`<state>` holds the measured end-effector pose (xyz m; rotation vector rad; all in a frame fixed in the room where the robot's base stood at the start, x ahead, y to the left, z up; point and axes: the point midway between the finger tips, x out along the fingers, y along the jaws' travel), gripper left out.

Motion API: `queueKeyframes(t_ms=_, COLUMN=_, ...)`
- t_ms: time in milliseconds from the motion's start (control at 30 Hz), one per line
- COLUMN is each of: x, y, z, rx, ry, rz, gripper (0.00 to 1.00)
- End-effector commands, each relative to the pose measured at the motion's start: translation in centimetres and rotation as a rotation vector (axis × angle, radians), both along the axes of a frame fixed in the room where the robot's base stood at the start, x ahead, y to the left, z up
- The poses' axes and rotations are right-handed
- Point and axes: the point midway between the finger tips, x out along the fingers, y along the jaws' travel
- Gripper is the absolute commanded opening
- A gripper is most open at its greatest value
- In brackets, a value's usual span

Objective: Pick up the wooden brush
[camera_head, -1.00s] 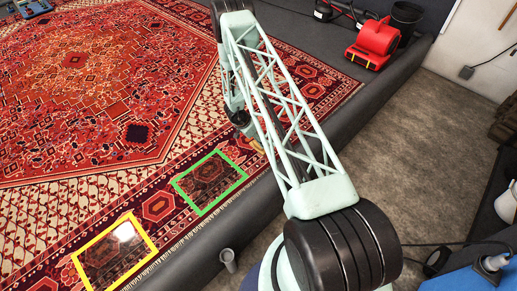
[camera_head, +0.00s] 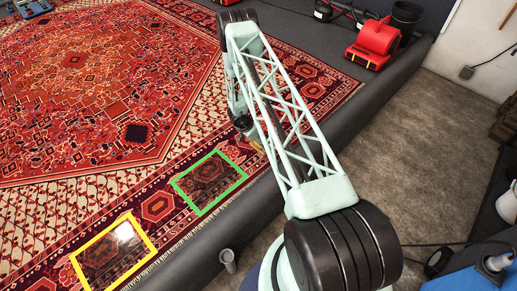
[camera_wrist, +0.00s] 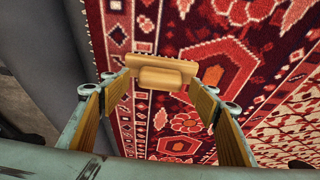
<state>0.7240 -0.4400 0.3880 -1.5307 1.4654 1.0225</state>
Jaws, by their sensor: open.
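The wooden brush (camera_wrist: 165,70) lies on the patterned red rug (camera_wrist: 265,65) in the wrist view, with a long pale bar and a smaller block on it. My gripper (camera_wrist: 160,90) is open, with its wood-toned finger pads to the left and right of the brush's near side. The brush is just beyond the fingertips, and I cannot tell whether they touch it. In the head view my gripper (camera_head: 243,124) is low over the rug's right border. The brush is mostly hidden behind my arm there.
A green frame (camera_head: 209,182) and a yellow frame (camera_head: 114,250) mark dark patches on the rug. A dark padded rim (camera_head: 215,243) runs along the rug's edge. A red blower (camera_head: 374,45) and black bucket (camera_head: 406,17) stand at the back right.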

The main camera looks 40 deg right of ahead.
Motion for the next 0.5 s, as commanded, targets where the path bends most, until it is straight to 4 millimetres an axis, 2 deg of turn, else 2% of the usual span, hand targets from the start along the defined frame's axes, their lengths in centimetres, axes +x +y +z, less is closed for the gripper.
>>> queueKeyframes(t_ms=133, x=-0.05, y=-0.31, z=-0.86, rx=0.000, ry=0.001, rz=0.000, gripper=0.56)
queueKeyframes(t_ms=500, x=-0.03, y=-0.38, z=-0.91, rx=0.000, ry=0.000, rz=0.000, gripper=0.56)
